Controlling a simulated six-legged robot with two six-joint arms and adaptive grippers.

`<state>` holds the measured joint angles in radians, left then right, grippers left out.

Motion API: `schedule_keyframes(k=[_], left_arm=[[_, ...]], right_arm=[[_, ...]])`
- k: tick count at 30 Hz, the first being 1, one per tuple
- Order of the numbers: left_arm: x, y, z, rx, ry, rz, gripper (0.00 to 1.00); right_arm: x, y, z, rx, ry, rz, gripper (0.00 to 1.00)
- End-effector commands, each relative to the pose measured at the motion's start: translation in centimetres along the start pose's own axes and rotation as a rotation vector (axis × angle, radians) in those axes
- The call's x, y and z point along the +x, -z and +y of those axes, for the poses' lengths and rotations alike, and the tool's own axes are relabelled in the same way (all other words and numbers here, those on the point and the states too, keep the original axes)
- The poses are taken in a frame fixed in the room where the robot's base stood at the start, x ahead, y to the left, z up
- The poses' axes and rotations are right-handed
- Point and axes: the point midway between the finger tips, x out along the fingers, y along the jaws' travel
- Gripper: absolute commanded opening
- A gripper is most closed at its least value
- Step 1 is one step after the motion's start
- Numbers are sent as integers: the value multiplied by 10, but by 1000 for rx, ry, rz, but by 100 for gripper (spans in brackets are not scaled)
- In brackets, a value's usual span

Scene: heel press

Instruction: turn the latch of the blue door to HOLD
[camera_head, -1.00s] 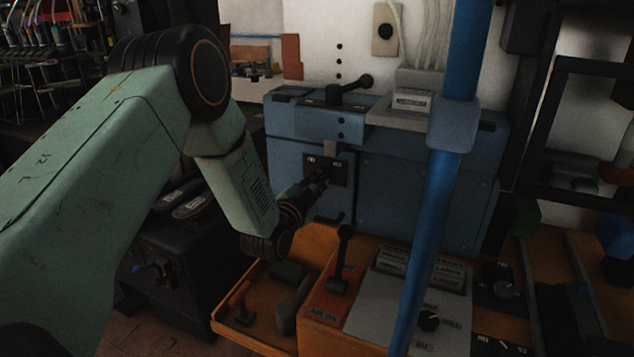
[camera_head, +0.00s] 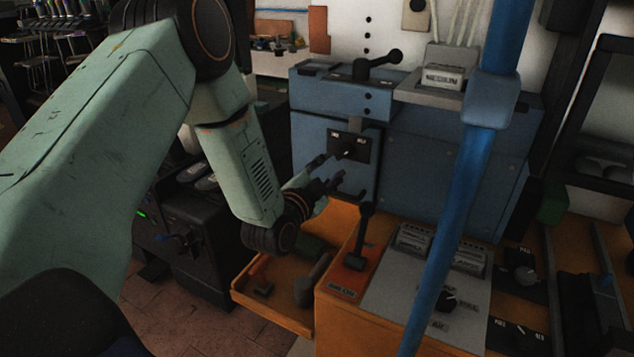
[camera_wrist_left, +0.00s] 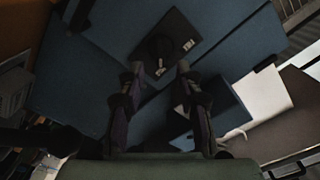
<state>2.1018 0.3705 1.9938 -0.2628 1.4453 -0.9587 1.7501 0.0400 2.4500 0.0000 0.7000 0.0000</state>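The blue door (camera_head: 330,125) is the front left panel of the blue machine. Its latch (camera_head: 348,150) sits on a small black plate with two pale labels too small to read. In the left wrist view the latch (camera_wrist_left: 160,50) is a dark round knob with a pale tip, and one label lies to its right. My left gripper (camera_head: 326,174) is open and empty, just in front of and below the plate, apart from the latch. In the left wrist view its two fingers (camera_wrist_left: 160,68) stand apart with the knob beyond and between them. My right gripper is out of view.
A blue upright pole (camera_head: 459,190) crosses in front of the machine. Below is an orange bench with a black lever (camera_head: 362,235) and a grey panel with a knob (camera_head: 447,299). An open orange tray (camera_head: 275,310) holds tools. A black handle (camera_head: 378,64) tops the machine.

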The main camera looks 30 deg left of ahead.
Motion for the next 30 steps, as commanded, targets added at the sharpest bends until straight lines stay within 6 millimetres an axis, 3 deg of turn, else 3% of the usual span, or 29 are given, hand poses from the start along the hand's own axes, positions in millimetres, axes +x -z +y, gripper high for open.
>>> schedule_keyframes(k=[6, 12, 30], left_arm=[[-40, -1, 0, -4, -1, -3, 35], [-60, 0, 0, -1, 0, -1, 35], [-63, 0, 0, 0, 0, 0, 35]], right_arm=[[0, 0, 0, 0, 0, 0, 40], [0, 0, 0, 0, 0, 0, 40], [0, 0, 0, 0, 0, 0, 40]])
